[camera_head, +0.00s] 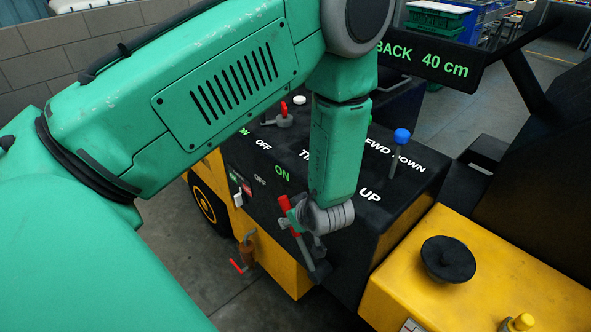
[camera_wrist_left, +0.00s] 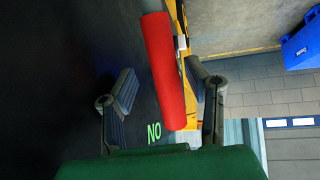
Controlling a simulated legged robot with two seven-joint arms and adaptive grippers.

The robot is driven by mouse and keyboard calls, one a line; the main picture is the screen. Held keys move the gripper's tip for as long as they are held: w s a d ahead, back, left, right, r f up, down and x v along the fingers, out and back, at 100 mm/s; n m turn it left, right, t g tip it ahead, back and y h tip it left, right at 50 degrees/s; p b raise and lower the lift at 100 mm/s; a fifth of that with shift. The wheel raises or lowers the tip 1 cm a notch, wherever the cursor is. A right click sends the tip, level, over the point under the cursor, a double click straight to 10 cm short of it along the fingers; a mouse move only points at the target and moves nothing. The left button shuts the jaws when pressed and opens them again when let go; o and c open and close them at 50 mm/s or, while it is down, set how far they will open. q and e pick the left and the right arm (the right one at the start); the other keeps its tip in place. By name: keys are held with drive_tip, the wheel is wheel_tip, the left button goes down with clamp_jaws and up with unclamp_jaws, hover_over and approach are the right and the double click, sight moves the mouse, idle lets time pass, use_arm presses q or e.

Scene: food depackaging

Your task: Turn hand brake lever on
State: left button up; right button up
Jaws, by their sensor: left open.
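The hand brake lever (camera_head: 301,245) stands at the near left edge of the black control panel, beside the green ON label (camera_head: 282,174). It has a red grip and a grey shaft, and leans up to the left. My left gripper (camera_head: 305,222) is at its upper part, partly hiding it. In the left wrist view, the red grip (camera_wrist_left: 165,70) lies between the two spread grey fingers, with a visible gap on both sides. Depth between fingers and grip is hard to tell. My right gripper is not in view.
The black panel (camera_head: 395,213) has a blue-knobbed lever (camera_head: 399,152) at right and a red switch (camera_head: 284,117) at the back. A red-handled crank (camera_head: 247,252) is on the yellow side. A display (camera_head: 430,65) hangs upper right. A black knob (camera_head: 448,259) sits on the yellow body.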

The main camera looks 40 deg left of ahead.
use_arm(q)
drive_tip(key=shift+d+r, duration=0.1)
drive_tip(key=shift+r, duration=0.2)
drive_tip(key=d+f+v, duration=0.1)
drive_tip(key=v, duration=1.1)
drive_tip(key=s+a+f+m+h+b, duration=0.1)
drive_tip(key=s+f+m+h+b, duration=0.15)
drive_tip(key=f+m, duration=0.4)
drive_tip(key=s+a+f+m+h+b, duration=0.1)
drive_tip(key=s+a+f+m+b, duration=0.2)
drive_tip(key=f, duration=0.7)
drive_tip(key=s+d+f+m+g+h+b, duration=0.1)
drive_tip(key=s+f+m+h+b, duration=0.1)
drive_tip(key=s, duration=0.5)
drive_tip(key=s+d+f+m+g+h+b, duration=0.1)
drive_tip(key=s+d+f+m+h+b, duration=0.1)
drive_tip(key=s+f+m, duration=0.2)
drive_tip(key=shift+s+d+f, duration=0.25)
drive_tip(key=shift+s+f, duration=1.1)
drive_tip(key=shift+s, duration=0.05)
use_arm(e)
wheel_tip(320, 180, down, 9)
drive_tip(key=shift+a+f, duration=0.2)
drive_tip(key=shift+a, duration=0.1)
